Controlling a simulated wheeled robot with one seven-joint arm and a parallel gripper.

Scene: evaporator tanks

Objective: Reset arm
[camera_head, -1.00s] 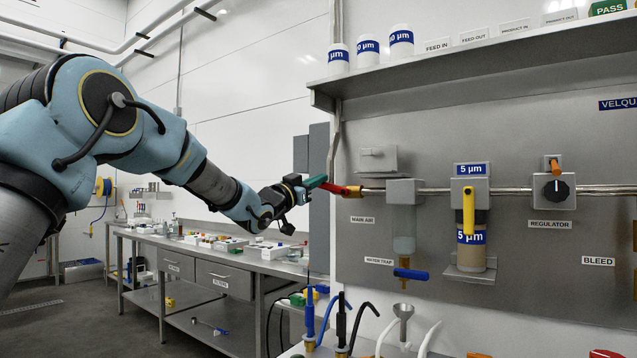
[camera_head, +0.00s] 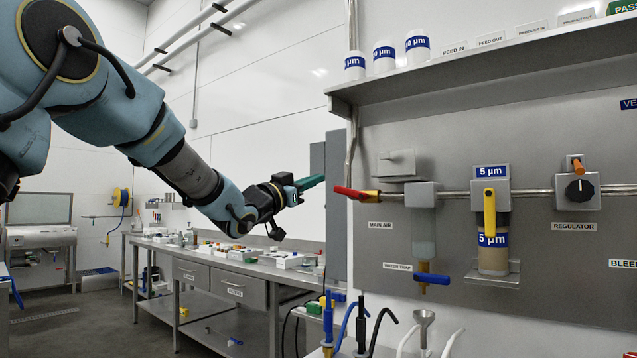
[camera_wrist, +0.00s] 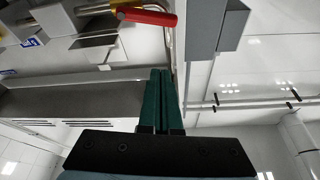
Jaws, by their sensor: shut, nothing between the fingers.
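My arm reaches in from the left in the head view, and my gripper (camera_head: 318,182) points right toward the wall panel. Its green fingers are closed together and empty. They also show side by side in the wrist view (camera_wrist: 161,74). The red main air valve handle (camera_head: 351,193) lies just right of the fingertips in the head view, with a visible gap between them. The red handle (camera_wrist: 148,17) is also in the wrist view, near the top and beyond the fingertips.
A grey panel (camera_head: 400,305) carries the water trap (camera_head: 424,235), the 5 µm filter (camera_head: 493,260) and the regulator (camera_head: 579,190). A shelf (camera_head: 480,75) juts out above them. Grey wall boxes (camera_head: 336,225) stand behind my gripper. A workbench (camera_head: 225,265) with small items runs below the arm.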

